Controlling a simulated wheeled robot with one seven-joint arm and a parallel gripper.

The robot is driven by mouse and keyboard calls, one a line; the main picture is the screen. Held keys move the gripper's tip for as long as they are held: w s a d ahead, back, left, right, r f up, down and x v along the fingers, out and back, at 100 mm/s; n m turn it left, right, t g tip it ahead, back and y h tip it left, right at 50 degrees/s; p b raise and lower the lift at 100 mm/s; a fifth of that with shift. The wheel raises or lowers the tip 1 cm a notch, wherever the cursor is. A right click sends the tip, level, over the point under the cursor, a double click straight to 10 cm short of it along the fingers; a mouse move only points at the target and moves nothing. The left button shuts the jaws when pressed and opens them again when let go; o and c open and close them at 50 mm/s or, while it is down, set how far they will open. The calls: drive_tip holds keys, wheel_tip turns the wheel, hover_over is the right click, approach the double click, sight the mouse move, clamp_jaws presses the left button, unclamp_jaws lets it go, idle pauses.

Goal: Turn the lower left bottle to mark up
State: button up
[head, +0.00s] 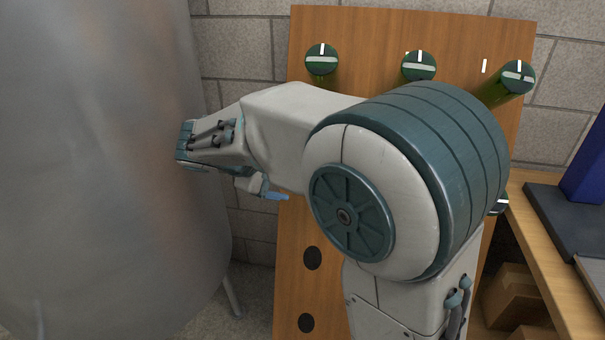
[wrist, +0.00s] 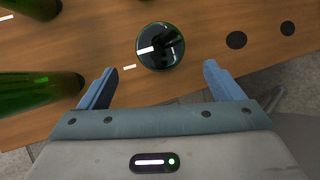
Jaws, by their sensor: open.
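The lower left bottle (wrist: 172,60) shows end-on in the wrist view, a dark green round base in the rack board. Its white mark lies left of centre and points left, away from the board's empty holes and roughly in line with the white tick (wrist: 129,67) on the board. My gripper (wrist: 159,72) is open, one finger to each side of the base, with gaps on both sides. In the head view only a blue fingertip of my gripper (head: 275,196) shows clearly. My arm hides this bottle there.
The wooden rack board (head: 345,20) holds three bottles along its top: left (head: 321,54), middle (head: 419,60) and right (head: 517,74). Another bottle (head: 502,204) is mostly hidden by my arm. Neighbouring green bottles (wrist: 35,92) are left in the wrist view. A large metal tank (head: 95,150) stands left.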

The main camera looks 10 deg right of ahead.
drive_tip(key=shift+v, duration=1.6)
